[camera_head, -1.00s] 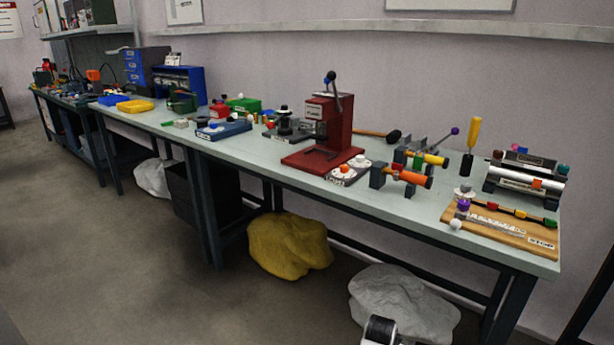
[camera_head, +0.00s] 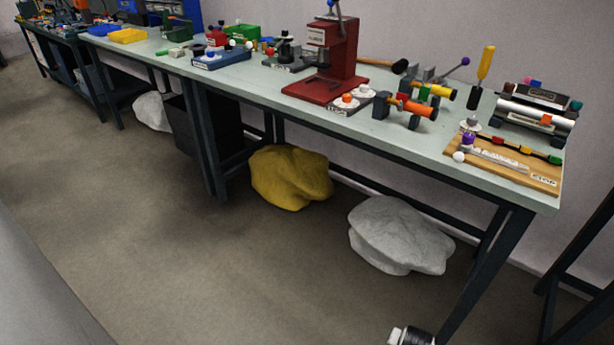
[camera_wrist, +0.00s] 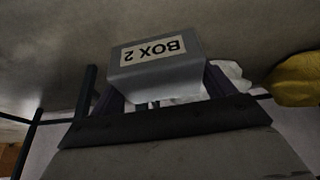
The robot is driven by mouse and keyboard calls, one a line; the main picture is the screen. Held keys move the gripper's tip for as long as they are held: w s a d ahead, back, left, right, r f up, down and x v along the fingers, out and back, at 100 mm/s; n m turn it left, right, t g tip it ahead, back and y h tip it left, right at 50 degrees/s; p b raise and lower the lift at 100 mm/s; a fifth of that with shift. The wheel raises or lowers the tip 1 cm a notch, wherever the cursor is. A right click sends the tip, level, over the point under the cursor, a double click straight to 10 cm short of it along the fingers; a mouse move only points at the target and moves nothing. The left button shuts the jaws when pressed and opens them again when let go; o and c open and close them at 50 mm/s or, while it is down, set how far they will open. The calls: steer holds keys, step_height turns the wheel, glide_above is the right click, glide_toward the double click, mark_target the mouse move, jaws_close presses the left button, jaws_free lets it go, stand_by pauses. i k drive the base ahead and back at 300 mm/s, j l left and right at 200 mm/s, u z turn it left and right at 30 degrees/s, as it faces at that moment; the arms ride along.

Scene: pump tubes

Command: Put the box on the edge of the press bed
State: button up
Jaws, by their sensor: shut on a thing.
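The box (camera_wrist: 165,78) is grey, with a white "BOX 2" label that reads upside down in the wrist view. My gripper (camera_wrist: 157,92) is shut on it, with a dark finger at each side. The part of the bed under the press body is hard to see. The box is apart from the press.
The long pale workbench (camera_head: 385,138) carries a white-knobbed plate (camera_head: 350,103) right beside the press bed and a clamp with an orange tube (camera_head: 415,106) farther right. A yellow sack (camera_head: 290,178) and a white sack (camera_head: 400,235) lie under the bench.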

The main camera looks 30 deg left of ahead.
mark_target(308, 92)
steer(key=i+u, duration=0.2)
steer(key=i, duration=0.3)
steer(key=i+l+u, duration=0.2)
steer(key=i, duration=0.3)
steer(key=i+l+u, duration=0.15)
steer(key=i, duration=0.35)
